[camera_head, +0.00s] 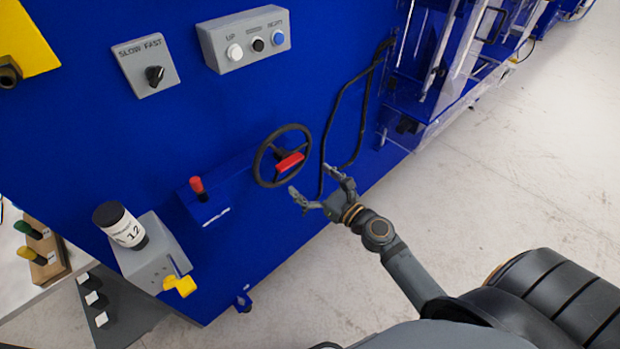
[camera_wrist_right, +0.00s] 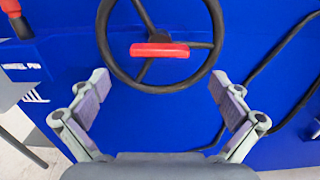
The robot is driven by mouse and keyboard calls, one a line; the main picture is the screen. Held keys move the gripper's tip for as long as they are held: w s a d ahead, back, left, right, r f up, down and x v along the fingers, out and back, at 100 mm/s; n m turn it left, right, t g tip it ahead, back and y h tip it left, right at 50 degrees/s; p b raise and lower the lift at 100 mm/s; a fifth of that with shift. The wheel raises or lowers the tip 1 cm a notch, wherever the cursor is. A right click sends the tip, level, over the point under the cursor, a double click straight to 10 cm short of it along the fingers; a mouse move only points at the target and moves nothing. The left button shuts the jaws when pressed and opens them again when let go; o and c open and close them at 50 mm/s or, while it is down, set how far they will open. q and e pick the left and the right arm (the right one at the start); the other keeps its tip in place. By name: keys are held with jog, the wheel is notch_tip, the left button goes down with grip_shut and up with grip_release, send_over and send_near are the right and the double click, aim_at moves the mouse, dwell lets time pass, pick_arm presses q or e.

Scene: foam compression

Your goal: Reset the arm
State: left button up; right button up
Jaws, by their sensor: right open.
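My right gripper (camera_head: 318,188) is open and empty in the head view, below and a little right of a black handwheel (camera_head: 260,160) on the blue machine panel. In the right wrist view my right gripper's (camera_wrist_right: 152,95) two fingers stand wide apart at left and right, with bare blue panel between them. The handwheel (camera_wrist_right: 103,47) with its red handle (camera_wrist_right: 160,50) is above and ahead of the fingertips, and nothing is held. The red handle also shows in the head view (camera_head: 290,163). My left gripper is not in view.
A red-topped lever (camera_head: 197,186) stands left of the wheel. A button box (camera_head: 245,40) and a slow/fast switch (camera_head: 147,66) are higher on the panel. A black cable (camera_head: 337,110) hangs close right of the wheel. Open floor (camera_head: 500,200) lies to the right.

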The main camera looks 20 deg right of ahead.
jog(key=shift+s+d, duration=0.1)
jog(key=shift+s, duration=0.05)
dwell(0.3)
jog(key=s+d+f+n+g+h, duration=0.25)
jog(key=f+n, duration=0.25)
jog(key=f, duration=0.6)
jog(key=s+d+f+n+g+h, duration=0.1)
jog(key=s+d+f+n+g, duration=0.25)
jog(key=f, duration=0.85)
jog(key=s+d+f+n+g+h, duration=0.15)
jog(key=s+f+n, duration=0.35)
jog(key=f, duration=0.6)
jog(key=s+f+n+g, duration=0.2)
jog(key=s+f+n, duration=0.4)
jog(key=s, duration=0.3)
jog(key=s+f+n+g+h, duration=0.1)
jog(key=s+f+n+g, duration=0.2)
jog(key=s+f+n, duration=0.3)
jog(key=s+f+n+g+h, duration=0.1)
jog(key=s+f+n+g, duration=0.2)
jog(key=s, duration=1.1)
notch_tip(320, 180, down, 4)
jog(key=n, duration=0.4)
jog(key=shift+d+r, duration=0.15)
jog(key=shift+d, duration=0.1)
